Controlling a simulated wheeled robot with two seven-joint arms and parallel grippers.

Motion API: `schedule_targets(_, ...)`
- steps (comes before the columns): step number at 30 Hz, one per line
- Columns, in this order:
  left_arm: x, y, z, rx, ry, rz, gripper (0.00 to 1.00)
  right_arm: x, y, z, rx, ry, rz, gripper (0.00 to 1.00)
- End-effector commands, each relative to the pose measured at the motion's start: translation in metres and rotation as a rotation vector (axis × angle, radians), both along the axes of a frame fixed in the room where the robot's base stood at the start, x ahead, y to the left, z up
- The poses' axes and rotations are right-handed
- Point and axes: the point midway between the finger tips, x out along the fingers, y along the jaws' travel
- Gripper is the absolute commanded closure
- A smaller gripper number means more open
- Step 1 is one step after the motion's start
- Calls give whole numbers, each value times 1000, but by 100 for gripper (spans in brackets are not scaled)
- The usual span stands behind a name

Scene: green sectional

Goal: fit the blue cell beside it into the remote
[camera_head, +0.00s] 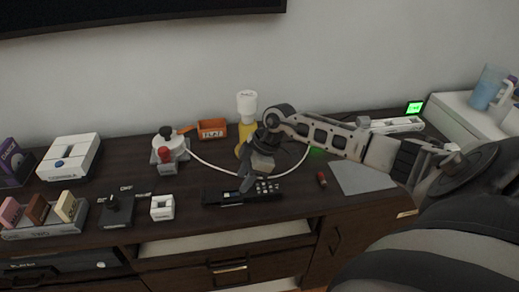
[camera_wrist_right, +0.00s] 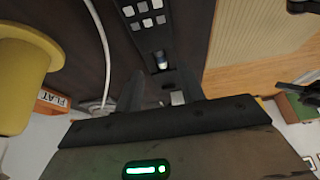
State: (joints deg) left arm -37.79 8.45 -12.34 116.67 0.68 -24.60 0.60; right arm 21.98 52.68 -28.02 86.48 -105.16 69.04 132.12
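The black remote (camera_head: 212,197) lies on the dark desk, its pale keys toward the right in the head view. It also shows in the right wrist view (camera_wrist_right: 144,38), with its keys at the top. A small cell with a blue and white end (camera_wrist_right: 162,61) shows at the remote's bay, below the keys in that view; I cannot tell whether it is fully seated. My right gripper (camera_head: 247,184) is low over the remote. In the wrist view its two fingers (camera_wrist_right: 161,88) stand apart, with the cell just beyond their tips. My left gripper is not in view.
A red cell (camera_head: 321,179) lies right of the remote, beside a grey mat (camera_head: 362,178). A yellow bottle (camera_head: 241,139) and an orange tray (camera_head: 212,129) stand behind. A white cable crosses behind the remote. A white block (camera_head: 162,208) and a black joystick box (camera_head: 117,211) are left.

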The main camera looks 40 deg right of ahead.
Motion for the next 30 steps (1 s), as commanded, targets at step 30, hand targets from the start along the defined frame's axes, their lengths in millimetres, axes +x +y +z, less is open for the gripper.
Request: schedule_targets(30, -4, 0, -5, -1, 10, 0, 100, -30, -47, 114, -1, 1, 0, 61)
